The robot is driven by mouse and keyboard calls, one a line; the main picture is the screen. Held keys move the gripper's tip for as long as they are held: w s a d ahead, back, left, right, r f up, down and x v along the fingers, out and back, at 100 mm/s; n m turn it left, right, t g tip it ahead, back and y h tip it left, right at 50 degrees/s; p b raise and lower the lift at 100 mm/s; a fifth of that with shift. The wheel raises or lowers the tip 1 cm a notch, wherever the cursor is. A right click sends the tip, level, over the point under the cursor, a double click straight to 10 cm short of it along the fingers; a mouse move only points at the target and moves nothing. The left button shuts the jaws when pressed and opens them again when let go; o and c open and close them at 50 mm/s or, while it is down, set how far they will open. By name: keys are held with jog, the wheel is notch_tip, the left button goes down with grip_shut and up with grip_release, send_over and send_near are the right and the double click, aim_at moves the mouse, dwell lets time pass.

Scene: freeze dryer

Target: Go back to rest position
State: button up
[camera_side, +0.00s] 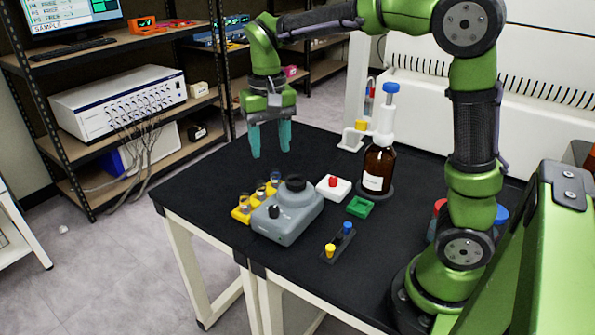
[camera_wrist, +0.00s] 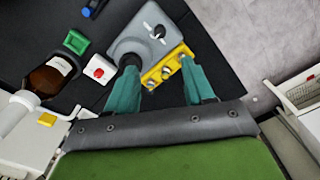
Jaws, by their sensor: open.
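My gripper (camera_side: 270,140) is open and empty, with its teal fingers pointing down above the far left part of the black table (camera_side: 205,190). In the wrist view, my gripper (camera_wrist: 160,80) shows its two fingers spread apart, with nothing held between them. A grey device (camera_side: 287,218) with a dark round top stands nearer the camera, apart from the fingers. A yellow rack (camera_side: 241,213) with several small vials stands just left of the device. The rack (camera_wrist: 170,68) shows beyond the fingertips in the wrist view.
A brown bottle (camera_side: 378,168) with a white and blue dispenser top stands at the back right. A white box with a red knob (camera_side: 333,187), a green tray (camera_side: 360,207) and a small dark rack (camera_side: 338,245) stand near the device. Shelves (camera_side: 110,95) stand left of the table.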

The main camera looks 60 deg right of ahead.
jog(key=shift+r, duration=0.35)
jog(key=s+a+n+t+y, duration=0.2)
jog(key=s+t, duration=0.5)
jog(key=s, duration=0.7)
jog(key=shift+s+a+r+n, duration=0.15)
jog(key=shift+a+r+n, duration=0.1)
jog(key=shift+a+n, duration=0.25)
